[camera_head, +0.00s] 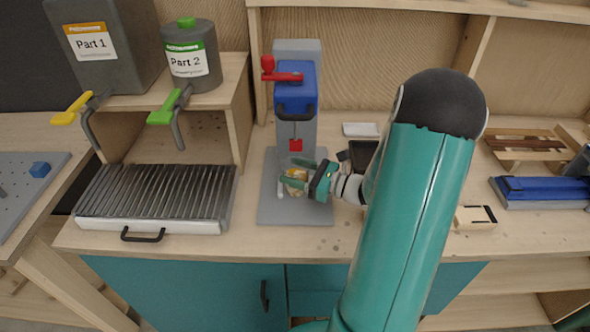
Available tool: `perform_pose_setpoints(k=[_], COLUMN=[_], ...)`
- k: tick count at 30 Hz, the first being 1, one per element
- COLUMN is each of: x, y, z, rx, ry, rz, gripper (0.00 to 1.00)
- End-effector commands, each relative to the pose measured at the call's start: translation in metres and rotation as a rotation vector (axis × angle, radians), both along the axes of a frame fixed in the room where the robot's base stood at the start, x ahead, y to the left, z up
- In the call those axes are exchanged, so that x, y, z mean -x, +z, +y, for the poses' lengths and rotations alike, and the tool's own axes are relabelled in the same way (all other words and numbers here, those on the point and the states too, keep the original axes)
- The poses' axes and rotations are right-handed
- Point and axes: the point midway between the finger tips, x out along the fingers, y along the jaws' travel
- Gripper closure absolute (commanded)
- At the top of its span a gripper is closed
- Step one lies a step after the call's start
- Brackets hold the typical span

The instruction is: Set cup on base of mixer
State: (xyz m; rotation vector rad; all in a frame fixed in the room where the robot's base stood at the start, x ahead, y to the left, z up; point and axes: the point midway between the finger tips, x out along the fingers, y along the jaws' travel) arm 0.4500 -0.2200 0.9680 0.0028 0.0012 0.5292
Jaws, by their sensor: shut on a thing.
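The mixer (297,95) stands at the back middle of the bench, with a blue head, a red lever and a red tip pointing down. Its grey base plate (295,213) lies flat in front of the column. My gripper (297,177) reaches in from the right, low over the plate and below the red tip. It is shut on the cup (295,186), a small pale and yellowish thing largely covered by the green fingers. I cannot tell whether the cup touches the plate.
A ribbed tray (156,193) with a black handle lies to the left. The Part 1 container (92,42) and Part 2 container (191,57) stand on a wooden shelf above it. A blue tool (540,189) lies at the right. Bare bench shows in front of the plate.

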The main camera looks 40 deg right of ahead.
Motion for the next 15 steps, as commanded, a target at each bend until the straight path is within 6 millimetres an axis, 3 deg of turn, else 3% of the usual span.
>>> perform_pose_setpoints(k=[10,11,12,15], x=[0.0,0.0,0.0,-0.0003], y=[-0.0027,-0.0032,-0.0028,-0.0027], z=[0.0018,0.002,0.0021,0.0023], rx=[-0.001,0.0,0.0,0.0], ry=[-0.002,-0.002,-0.002,-0.002], rz=[-0.001,0.0,0.0,0.0], gripper=[0.54,0.4,0.32,0.16])
